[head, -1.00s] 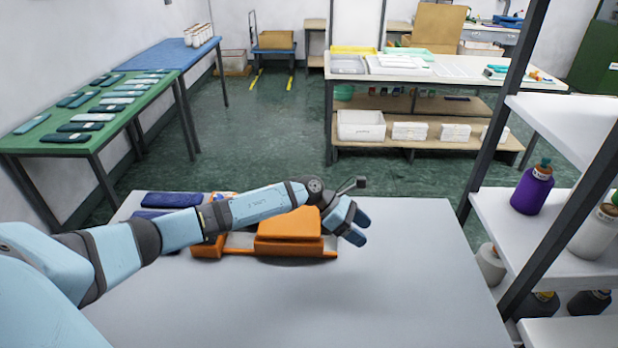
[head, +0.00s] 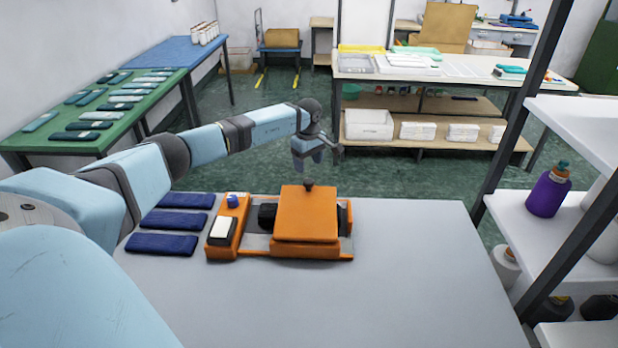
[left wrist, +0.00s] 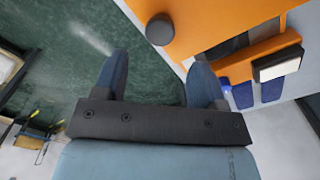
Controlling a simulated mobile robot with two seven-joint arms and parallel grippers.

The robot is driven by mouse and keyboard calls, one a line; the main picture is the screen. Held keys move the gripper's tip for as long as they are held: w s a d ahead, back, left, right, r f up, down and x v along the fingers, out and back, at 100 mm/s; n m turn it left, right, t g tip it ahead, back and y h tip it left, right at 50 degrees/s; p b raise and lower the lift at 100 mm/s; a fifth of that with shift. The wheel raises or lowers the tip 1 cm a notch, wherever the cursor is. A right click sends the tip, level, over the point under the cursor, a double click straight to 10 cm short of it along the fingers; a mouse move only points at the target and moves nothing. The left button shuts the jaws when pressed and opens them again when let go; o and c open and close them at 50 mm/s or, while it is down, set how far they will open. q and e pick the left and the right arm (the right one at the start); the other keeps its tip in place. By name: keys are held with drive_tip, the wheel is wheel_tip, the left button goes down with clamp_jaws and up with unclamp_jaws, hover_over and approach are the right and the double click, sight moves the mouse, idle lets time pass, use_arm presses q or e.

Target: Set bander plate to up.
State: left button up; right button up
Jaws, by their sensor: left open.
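The bander is an orange machine on the grey table, with an orange plate (head: 308,212) on its top. A dark round knob (head: 309,186) sits at the plate's far edge. The plate looks low over the base; its exact tilt is hard to tell. My left gripper (head: 307,163) is open and empty, pointing down just beyond the far edge of the plate. In the left wrist view, the knob (left wrist: 160,29) lies ahead of the gap between the open fingers (left wrist: 158,68), apart from them. My right gripper is not in view.
The bander's control block (head: 228,228) has a white pad and a blue button. Several folded navy pieces (head: 162,244) lie to its left. The grey table (head: 400,290) is clear at front and right. A shelf rack (head: 545,180) with yarn cones stands at the right.

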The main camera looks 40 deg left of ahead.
sight(308, 180)
use_arm(q)
wheel_tip(308, 180, down, 7)
drive_tip(key=shift+r+p, duration=0.1)
drive_tip(key=shift+p, duration=0.3)
clamp_jaws()
drive_tip(key=shift+r, duration=0.1)
